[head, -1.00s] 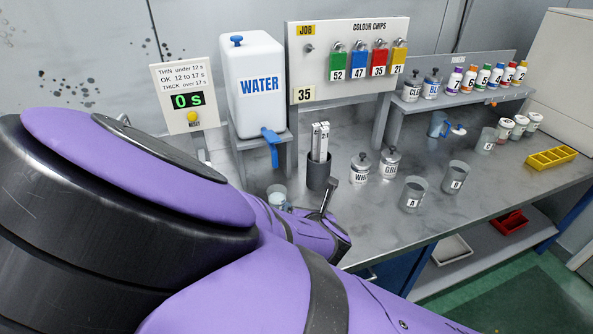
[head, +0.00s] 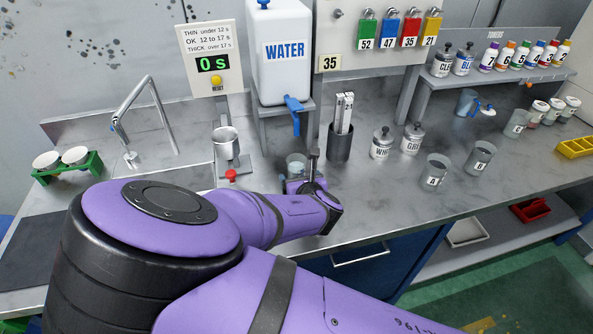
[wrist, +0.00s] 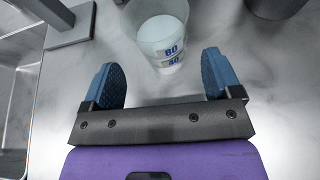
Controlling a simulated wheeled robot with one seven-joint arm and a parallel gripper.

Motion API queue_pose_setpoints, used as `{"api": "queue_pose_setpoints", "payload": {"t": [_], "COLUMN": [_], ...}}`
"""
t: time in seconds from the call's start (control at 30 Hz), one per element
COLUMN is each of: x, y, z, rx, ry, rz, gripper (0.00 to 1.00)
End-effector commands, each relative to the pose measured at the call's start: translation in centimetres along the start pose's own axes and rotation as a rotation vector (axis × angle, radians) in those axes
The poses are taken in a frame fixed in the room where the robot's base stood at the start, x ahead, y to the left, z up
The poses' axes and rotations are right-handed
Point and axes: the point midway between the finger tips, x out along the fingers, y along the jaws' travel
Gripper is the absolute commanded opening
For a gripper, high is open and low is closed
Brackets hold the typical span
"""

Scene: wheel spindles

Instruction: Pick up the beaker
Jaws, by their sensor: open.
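A clear beaker (head: 295,163) stands on the metal bench below the water tank's blue tap, partly hidden by my arm in the head view. The beaker is just ahead, roughly centred between the fingertips, and nothing is gripped. In the head view my gripper (head: 308,178) is beside the beaker, its fingers mostly hidden.
A dark holder with white strips (head: 340,140) stands right of the beaker. The water tank (head: 284,55) is on a stand behind. A metal cup (head: 227,143) and a sink tap (head: 150,115) are left. Cups A (head: 434,172) and B (head: 480,157) stand right.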

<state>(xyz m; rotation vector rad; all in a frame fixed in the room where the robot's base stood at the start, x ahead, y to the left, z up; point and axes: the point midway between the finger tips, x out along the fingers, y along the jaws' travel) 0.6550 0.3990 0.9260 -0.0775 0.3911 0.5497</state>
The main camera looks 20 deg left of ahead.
Motion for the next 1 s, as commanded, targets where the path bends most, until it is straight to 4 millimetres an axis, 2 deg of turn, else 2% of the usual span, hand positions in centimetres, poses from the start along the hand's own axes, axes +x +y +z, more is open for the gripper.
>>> {"api": "queue_pose_setpoints", "payload": {"t": [0.23,0.57,0.8,0.9,1.0], "x": [3.4,4.0,4.0,4.0,4.0], "y": [-0.3,-0.3,-0.3,-0.3,-0.3], "z": [0.1,0.1,0.1,0.1,0.1], "rx": [0.001,0.000,0.000,0.000,0.000], "ry": [-0.001,0.000,0.000,-0.001,0.000], "rz": [0.000,-0.001,-0.001,-0.001,-0.001], "gripper": [0.84,0.84,0.31,0.23,0.23]}}
